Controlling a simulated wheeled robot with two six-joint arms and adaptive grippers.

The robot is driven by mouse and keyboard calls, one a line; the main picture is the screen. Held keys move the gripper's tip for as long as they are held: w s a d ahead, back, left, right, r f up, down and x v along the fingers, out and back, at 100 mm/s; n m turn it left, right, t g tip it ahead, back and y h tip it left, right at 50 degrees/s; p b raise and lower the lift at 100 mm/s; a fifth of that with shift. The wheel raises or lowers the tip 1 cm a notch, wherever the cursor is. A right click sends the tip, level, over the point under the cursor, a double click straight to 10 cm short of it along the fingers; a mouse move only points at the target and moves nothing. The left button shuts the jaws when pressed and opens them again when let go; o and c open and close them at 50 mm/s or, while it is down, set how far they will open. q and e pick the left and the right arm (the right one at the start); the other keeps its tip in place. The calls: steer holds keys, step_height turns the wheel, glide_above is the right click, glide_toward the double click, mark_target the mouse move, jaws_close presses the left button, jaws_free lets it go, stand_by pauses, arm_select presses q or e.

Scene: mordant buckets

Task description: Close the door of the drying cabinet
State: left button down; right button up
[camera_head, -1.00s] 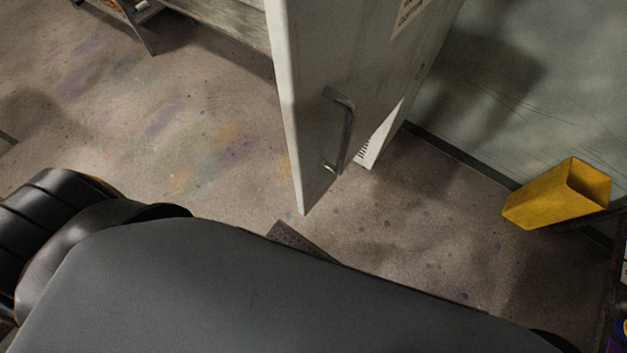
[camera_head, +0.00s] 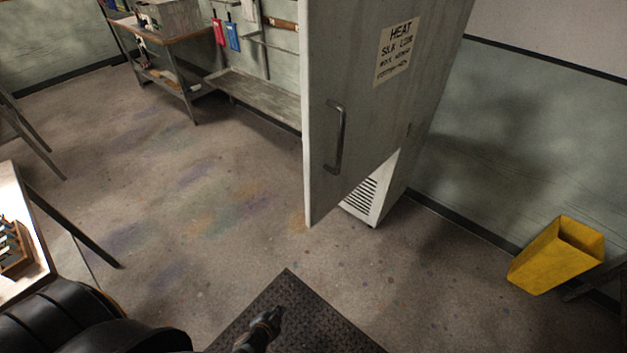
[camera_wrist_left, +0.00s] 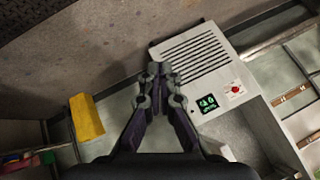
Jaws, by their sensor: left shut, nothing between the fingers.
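The drying cabinet's door (camera_head: 335,60) is a pale grey panel with a bar handle (camera_head: 337,137) and a paper sign. It stands open, swung out from the white cabinet body (camera_head: 386,205), whose vented lower part shows behind it. In the left wrist view the cabinet front (camera_wrist_left: 195,60) shows a vent grille, a green display and a red button. My left gripper (camera_head: 276,313) is shut and empty, low over a dark floor plate, apart from the door and nearer to me. It also shows in the wrist view (camera_wrist_left: 158,70). My right gripper is in neither view.
A yellow bin (camera_head: 556,255) is at the right by the wall. A workbench (camera_head: 170,38) and a low shelf (camera_head: 255,95) line the back wall. A table (camera_head: 22,240) stands at the left edge. The floor left of the door is clear.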

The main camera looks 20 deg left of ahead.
mark_target(314, 175)
arm_select(q)
steer(key=w+d+r+m+t, duration=0.2)
steer(key=w+r, duration=0.2)
steer(key=r, duration=0.4)
steer(key=w+d+r+m+t+h+p, duration=0.1)
steer(key=w+r+m+t, duration=0.15)
steer(key=r, duration=0.65)
steer(key=w+d+r+m+t, duration=0.2)
steer(key=w+r, duration=0.2)
steer(key=r, duration=0.4)
step_height(314, 175, up, 18)
steer(key=w+d+m+t+h, duration=0.1)
steer(key=m+t+h, duration=0.15)
steer(key=m, duration=0.45)
steer(key=shift+n+y, duration=0.25)
steer(key=shift+n, duration=0.1)
steer(key=w+p, duration=0.1)
steer(key=w, duration=0.3)
steer(key=w+a+p, duration=0.1)
steer(key=w, duration=0.3)
steer(key=w+a+p, duration=0.1)
steer(key=w+p, duration=0.1)
steer(key=w, duration=0.1)
steer(key=shift+w+a+r, duration=0.1)
steer(key=shift+w, duration=0.3)
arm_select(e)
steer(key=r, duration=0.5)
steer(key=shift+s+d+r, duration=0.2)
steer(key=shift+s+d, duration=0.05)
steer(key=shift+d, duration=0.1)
